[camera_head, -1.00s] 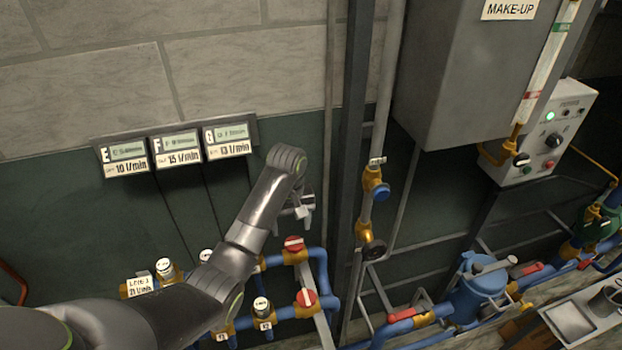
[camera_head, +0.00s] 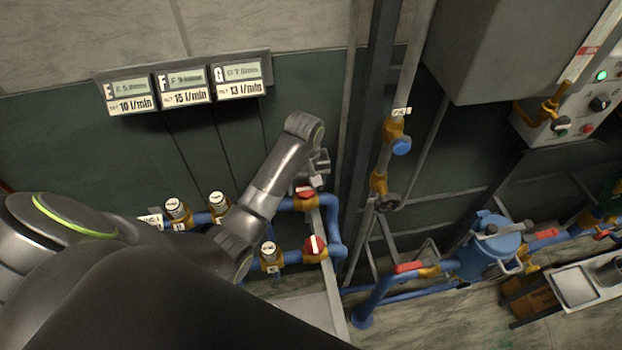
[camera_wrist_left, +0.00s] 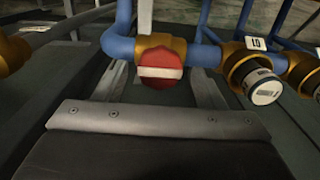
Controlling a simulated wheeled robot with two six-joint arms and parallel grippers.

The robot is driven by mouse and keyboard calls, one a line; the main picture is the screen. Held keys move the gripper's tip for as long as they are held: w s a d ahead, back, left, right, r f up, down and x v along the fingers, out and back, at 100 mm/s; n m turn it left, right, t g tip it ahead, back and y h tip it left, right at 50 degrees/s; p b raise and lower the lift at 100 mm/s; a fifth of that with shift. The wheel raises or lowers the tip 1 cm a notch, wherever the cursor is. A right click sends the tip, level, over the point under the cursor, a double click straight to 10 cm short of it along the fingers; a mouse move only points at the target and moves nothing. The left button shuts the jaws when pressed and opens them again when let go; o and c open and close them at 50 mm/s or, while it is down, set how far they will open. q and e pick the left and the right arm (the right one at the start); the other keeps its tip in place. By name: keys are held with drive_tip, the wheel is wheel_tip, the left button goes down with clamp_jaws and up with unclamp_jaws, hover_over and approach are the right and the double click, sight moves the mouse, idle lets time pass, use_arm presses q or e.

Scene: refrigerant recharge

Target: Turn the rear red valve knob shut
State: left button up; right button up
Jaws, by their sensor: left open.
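The rear red valve knob (camera_head: 305,191) sits on a brass valve on the blue pipe and is partly hidden by my left gripper. My left gripper (camera_head: 318,174) is open, just above and behind the knob; whether they touch I cannot tell. The front red valve knob (camera_head: 315,245), with a white bar, is nearer on the parallel pipe. In the left wrist view a red knob (camera_wrist_left: 160,68) with a level white bar, seemingly the rear one, faces the camera. My right gripper is out of view.
White-capped valves (camera_head: 177,209) line the pipes left of the knobs, partly behind my arm. A grey post (camera_head: 368,140) and a pipe with a blue knob (camera_head: 401,146) stand close right. Wall displays E, F and G (camera_head: 185,85) hang behind. A blue tank (camera_head: 490,240) stands farther right.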

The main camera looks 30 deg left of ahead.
use_arm(q)
drive_tip(key=shift+f, duration=0.5)
drive_tip(key=shift+c, duration=0.2)
drive_tip(key=shift+w, duration=0.3)
drive_tip(key=shift+c, duration=1.1)
drive_tip(key=shift+a+f, duration=0.1)
drive_tip(key=shift+c, duration=1.3)
drive_tip(key=shift+s, duration=0.15)
drive_tip(key=c, duration=0.4)
drive_tip(key=shift+m, duration=2.3)
drive_tip(key=shift+c, duration=0.2)
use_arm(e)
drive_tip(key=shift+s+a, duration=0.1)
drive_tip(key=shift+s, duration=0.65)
